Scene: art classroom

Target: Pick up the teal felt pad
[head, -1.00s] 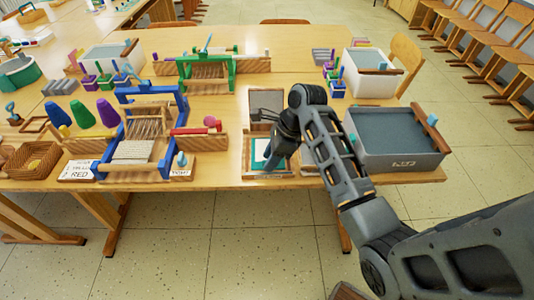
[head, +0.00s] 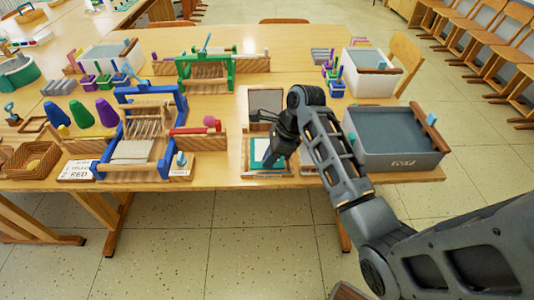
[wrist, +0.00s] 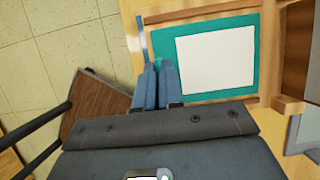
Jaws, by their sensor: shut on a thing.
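The teal felt pad (head: 259,150) lies in a shallow wooden tray (head: 248,173) near the table's front edge. In the wrist view the pad (wrist: 203,22) is a teal sheet around a white rectangle (wrist: 217,60). My gripper (head: 268,161) is at the pad's near right part in the head view. In the wrist view my gripper (wrist: 160,66) has its two fingers close together at the pad's edge, with a bit of teal between the tips. It is shut on the pad's edge. The exact contact is partly hidden by the fingers.
A grey bin (head: 395,150) stands right of the tray, close to my arm. A blue loom (head: 130,150) and a wooden block with a red bar (head: 200,140) stand to the left. A raised lid or panel (head: 265,103) stands behind the tray.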

